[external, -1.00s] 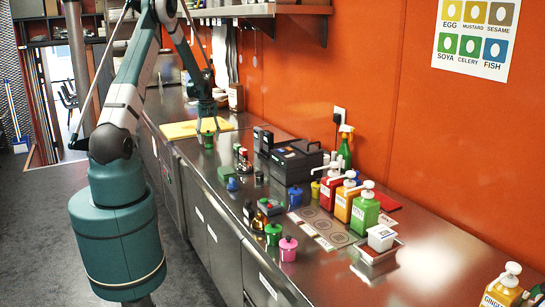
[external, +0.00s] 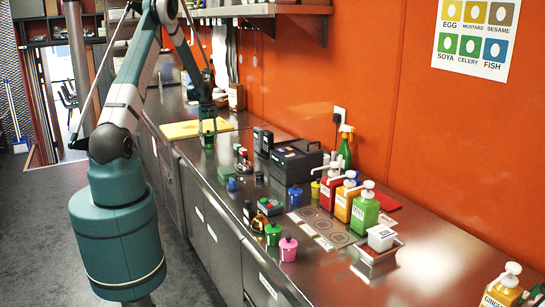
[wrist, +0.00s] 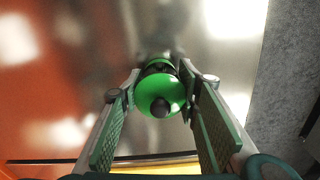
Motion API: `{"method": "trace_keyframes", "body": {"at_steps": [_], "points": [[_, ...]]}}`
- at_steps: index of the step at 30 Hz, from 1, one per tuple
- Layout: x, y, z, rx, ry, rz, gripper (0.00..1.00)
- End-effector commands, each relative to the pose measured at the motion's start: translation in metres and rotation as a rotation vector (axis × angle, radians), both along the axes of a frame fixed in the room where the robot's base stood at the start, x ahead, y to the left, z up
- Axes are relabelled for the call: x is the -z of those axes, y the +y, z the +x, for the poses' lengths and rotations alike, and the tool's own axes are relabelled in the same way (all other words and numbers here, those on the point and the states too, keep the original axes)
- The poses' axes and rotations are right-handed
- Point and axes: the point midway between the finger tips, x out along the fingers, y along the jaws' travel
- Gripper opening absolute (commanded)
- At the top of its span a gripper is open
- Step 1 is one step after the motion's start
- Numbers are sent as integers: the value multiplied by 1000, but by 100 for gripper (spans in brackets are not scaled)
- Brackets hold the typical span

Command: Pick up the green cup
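A green cup (external: 208,139) stands on the steel counter by the near edge of the yellow board. In the wrist view its round green lid (wrist: 160,88) with a dark knob faces me, between my fingers. My gripper (external: 208,122) is right above and around the top of this cup, pointing down. In the wrist view my gripper (wrist: 160,72) is open, one finger on each side, with a narrow gap to the lid. The cup's lower body is mostly hidden by the lid. A second green lidded pot (external: 273,234) stands nearer the front, by a pink one.
The yellow board (external: 185,130) lies beyond the cup. A pink pot (external: 288,249), a blue pot (external: 295,197), a black machine (external: 297,163) and several pump bottles stand nearer along the counter. The orange wall (external: 390,100) bounds the back.

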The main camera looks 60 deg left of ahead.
Motion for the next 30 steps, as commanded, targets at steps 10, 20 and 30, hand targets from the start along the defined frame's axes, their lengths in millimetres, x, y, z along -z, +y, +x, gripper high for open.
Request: {"method": "trace_keyframes", "body": {"at_steps": [10,20,30], "points": [[0,0,0,0,0,0,17],[-3,0,0,0,0,0,17],[-16,0,0,0,0,0,17]]}}
